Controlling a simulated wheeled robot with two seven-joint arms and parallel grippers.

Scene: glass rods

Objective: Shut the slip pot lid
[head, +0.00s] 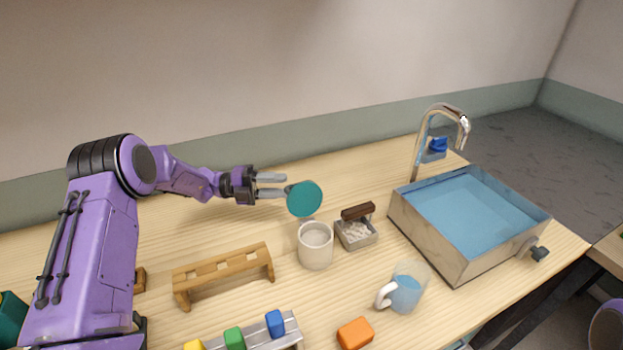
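The slip pot (315,250) is a whitish cylinder in the middle of the table, with pale grey contents showing through its open top. Its round teal lid (305,199) stands raised, nearly upright, at the pot's back rim, its flat face turned towards me. My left gripper (284,186) is just left of the lid, its two grey fingers apart and pointing right. The fingertips are very near the lid's left edge; I cannot tell whether they touch it. My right gripper is not in view.
Right of the pot are a small grey box with a brown block (357,211) and a water-filled basin (402,215) with a tap. A wooden rack (222,268), a rail of coloured blocks (258,337), an orange block (355,333) and a glass mug (405,290) lie nearer.

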